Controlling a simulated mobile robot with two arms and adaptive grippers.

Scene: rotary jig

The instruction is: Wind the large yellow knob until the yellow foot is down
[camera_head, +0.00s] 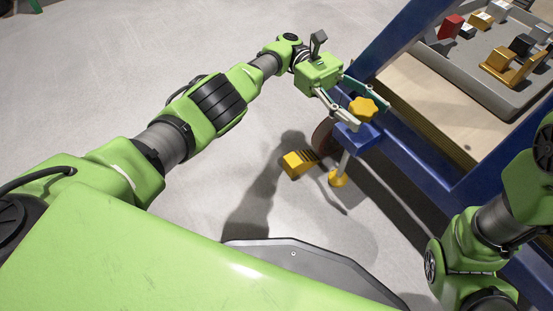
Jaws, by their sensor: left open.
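The large yellow knob (363,109) is star-shaped and sits on top of a blue bracket (354,138) at the corner of a blue frame. Below the bracket a metal rod runs down to the round yellow foot (338,179). I cannot tell whether the foot touches the floor. My left gripper (368,112) is open, with one finger on the near left side of the knob and the other on its far right side. I cannot tell whether the fingers touch the knob. My right arm shows at the lower right, but its gripper is out of view.
A caster wheel (322,134) with a yellow pedal (296,163) stands beside the bracket. The blue frame (410,150) carries a wooden top (425,100) and a grey tray (455,69) with several metal parts. The grey floor (110,60) is open to the left.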

